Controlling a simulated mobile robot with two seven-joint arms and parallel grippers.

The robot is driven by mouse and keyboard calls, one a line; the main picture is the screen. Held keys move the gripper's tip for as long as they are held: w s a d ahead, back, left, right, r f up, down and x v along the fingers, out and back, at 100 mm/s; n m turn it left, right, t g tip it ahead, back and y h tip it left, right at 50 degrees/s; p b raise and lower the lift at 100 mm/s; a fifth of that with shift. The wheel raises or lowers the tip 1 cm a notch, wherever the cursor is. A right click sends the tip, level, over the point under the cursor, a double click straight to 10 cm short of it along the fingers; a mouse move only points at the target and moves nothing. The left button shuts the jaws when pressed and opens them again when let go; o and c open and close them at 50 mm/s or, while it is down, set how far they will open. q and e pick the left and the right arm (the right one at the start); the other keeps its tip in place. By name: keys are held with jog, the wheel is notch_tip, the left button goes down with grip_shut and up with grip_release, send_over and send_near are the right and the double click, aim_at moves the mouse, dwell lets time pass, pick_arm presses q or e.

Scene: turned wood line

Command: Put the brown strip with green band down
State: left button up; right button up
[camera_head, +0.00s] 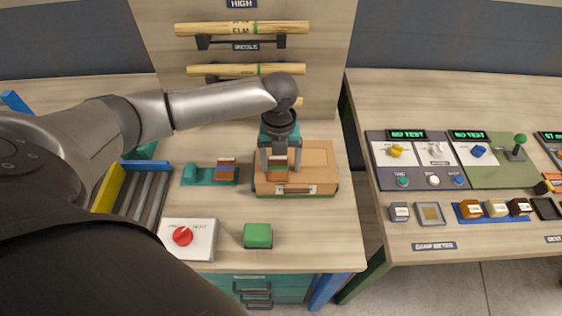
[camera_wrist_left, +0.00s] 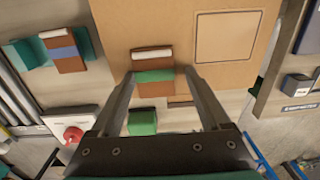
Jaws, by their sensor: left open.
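The brown strip with a green band (camera_head: 277,171) lies on the tan wooden case (camera_head: 318,160), toward its left side. In the left wrist view, the strip (camera_wrist_left: 153,60) has a pale end at the top and its green band across the middle. My left gripper (camera_head: 280,168) is open, pointing down over the case. Its two fingers (camera_wrist_left: 160,76) stand on either side of the strip, with gaps visible. Whether the fingertips touch the case cannot be told. My right gripper is not in view.
A brown strip with a blue band (camera_head: 226,169) sits at a teal holder (camera_head: 196,176) left of the case. In front are a green block (camera_head: 257,235) and a red-knob box (camera_head: 190,240). Rods (camera_head: 240,28) hang on the back panel. A test-panel table (camera_head: 440,225) stands right.

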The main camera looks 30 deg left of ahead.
aim_at(277, 168)
pick_arm(q)
jog(key=shift+s+a+f, duration=0.25)
jog(key=shift+s+f, duration=0.2)
jog(key=shift+f, duration=0.1)
notch_tip(277, 168, up, 14)
jog(key=p, duration=0.1)
jog(key=shift+w+f, duration=0.25)
jog(key=shift+a, duration=0.15)
